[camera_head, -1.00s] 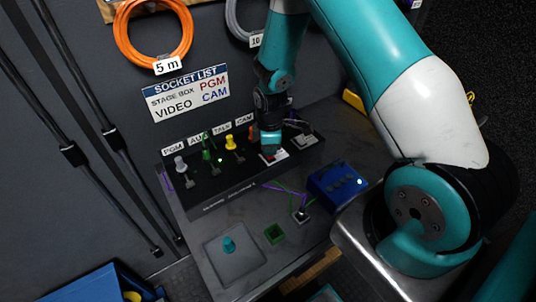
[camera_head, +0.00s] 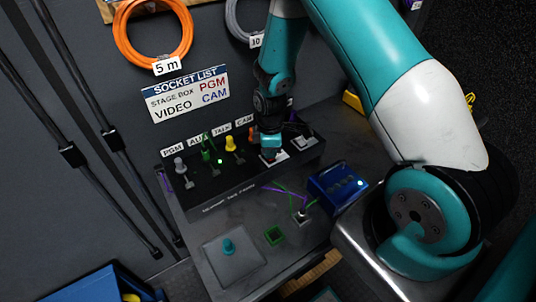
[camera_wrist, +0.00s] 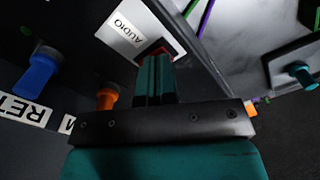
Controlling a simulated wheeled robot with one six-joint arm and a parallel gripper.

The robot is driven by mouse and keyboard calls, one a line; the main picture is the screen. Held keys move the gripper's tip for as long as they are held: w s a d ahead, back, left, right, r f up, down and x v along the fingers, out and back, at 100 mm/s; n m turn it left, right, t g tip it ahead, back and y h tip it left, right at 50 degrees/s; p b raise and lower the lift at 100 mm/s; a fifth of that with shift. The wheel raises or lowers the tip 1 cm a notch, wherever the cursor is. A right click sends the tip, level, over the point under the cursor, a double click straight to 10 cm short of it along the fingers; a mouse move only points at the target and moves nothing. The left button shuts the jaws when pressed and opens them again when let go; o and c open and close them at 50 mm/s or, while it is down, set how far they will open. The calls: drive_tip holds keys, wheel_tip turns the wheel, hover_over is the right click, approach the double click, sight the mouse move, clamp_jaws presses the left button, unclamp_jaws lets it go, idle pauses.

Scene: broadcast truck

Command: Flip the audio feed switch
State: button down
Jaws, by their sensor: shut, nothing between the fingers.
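The audio switch is a red rocker (camera_wrist: 154,52) on a white plate lettered AUDIO (camera_wrist: 124,24) in the wrist view. In the head view its white plate (camera_head: 279,157) shows at the right part of the sloping panel, largely hidden by my gripper. My gripper (camera_wrist: 154,64) is shut and empty. Its teal fingertips lie right at the red rocker and cover part of it. Whether they touch it, and which way the rocker is tilted, I cannot tell. In the head view my gripper (camera_head: 269,156) points down onto the plate.
The panel holds grey, green and yellow plugs (camera_head: 230,143) left of my gripper. A blue box (camera_head: 337,182) with cables stands in front. A grey pad (camera_head: 231,263) with a teal knob lies at the front left.

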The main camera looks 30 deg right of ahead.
drive_tip(key=shift+r+p, duration=2.25)
drive_tip(key=shift+r, duration=1.05)
drive_tip(key=shift+r, duration=0.1)
drive_tip(key=s+a+r+m+y+b, duration=0.1)
drive_tip(key=s+a+r, duration=0.2)
drive_tip(key=a+r, duration=0.3)
drive_tip(key=s+a+r+m+y+b, duration=0.1)
drive_tip(key=s+a+r+m+b, duration=0.1)
drive_tip(key=a+r, duration=0.5)
drive_tip(key=s+a+r+m+y, duration=0.1)
drive_tip(key=s+a+r, duration=0.1)
drive_tip(key=s+r, duration=0.3)
drive_tip(key=s+a+r+m+y+b, duration=0.1)
drive_tip(key=s+r, duration=0.5)
drive_tip(key=s, duration=0.6)
drive_tip(key=shift+s+a+r, duration=0.3)
drive_tip(key=shift+s+a, duration=0.1)
drive_tip(key=shift+a, duration=0.25)
